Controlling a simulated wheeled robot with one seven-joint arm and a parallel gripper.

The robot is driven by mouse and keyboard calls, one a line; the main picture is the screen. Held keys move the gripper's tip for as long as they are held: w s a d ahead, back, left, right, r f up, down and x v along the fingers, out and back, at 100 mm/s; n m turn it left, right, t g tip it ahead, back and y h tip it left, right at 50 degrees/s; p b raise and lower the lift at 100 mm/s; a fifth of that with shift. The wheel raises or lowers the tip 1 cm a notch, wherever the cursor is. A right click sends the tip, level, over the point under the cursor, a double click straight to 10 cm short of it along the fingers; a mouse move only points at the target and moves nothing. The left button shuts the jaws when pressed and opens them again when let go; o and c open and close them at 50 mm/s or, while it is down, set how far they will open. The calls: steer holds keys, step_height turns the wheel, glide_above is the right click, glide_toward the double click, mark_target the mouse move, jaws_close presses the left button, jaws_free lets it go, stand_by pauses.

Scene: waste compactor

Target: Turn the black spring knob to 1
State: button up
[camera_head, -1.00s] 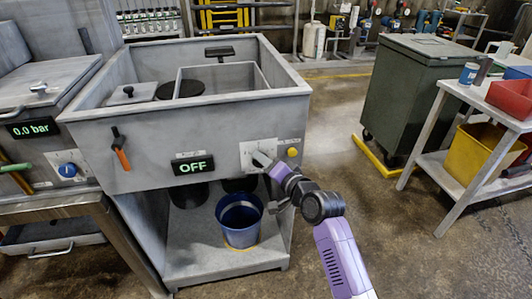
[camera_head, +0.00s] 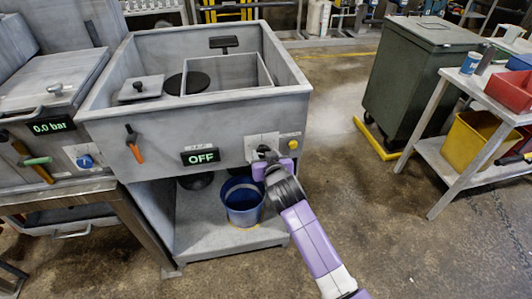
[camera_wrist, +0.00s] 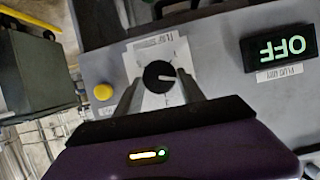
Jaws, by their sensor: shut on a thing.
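The black spring knob (camera_wrist: 159,75) is a round dial with a white pointer line, set on a white label plate (camera_wrist: 150,52) on the grey front panel. The wrist view is upside down, and in it the pointer line points right, toward the OFF display. My gripper (camera_wrist: 160,92) has one finger on each side of the knob and is shut on it. In the head view my gripper (camera_head: 266,160) is at the panel's lower right and hides most of the knob. The display (camera_head: 201,157) reads OFF in green.
A yellow button (camera_head: 293,144) is close to the knob on the right. An orange-handled lever (camera_head: 135,148) hangs on the panel's left. A blue bucket (camera_head: 242,203) stands on the shelf below. A dark bin (camera_head: 420,85) stands at the right, with open floor before it.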

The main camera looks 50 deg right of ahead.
steer(key=shift+w+a+f+n+g+h+b, duration=0.1)
steer(key=shift+n+g+h+b, duration=0.15)
steer(key=shift+n+h+b, duration=0.25)
steer(key=shift+w+a+f+n+g+h+b, duration=0.1)
steer(key=shift+n+g+h+b, duration=0.15)
steer(key=shift+n, duration=0.45)
steer(key=n+h+b, duration=0.1)
steer(key=n, duration=0.1)
steer(key=shift+a+f+n+g+h+b, duration=0.1)
steer(key=shift+a+n+g+h+b, duration=0.05)
steer(key=shift+n+g+h+b, duration=0.2)
steer(key=n+b, duration=0.1)
steer(key=n+h+b, duration=0.1)
steer(key=shift+w+f+n+g+h, duration=0.1)
steer(key=shift+f+n+g+h, duration=0.05)
steer(key=shift+n+g+h, duration=0.15)
steer(key=shift+a+n+h+b, duration=0.1)
steer(key=shift+n+h+b, duration=0.3)
steer(key=shift+n+b, duration=0.2)
steer(key=shift+n, duration=0.25)
steer(key=o, duration=1.4)
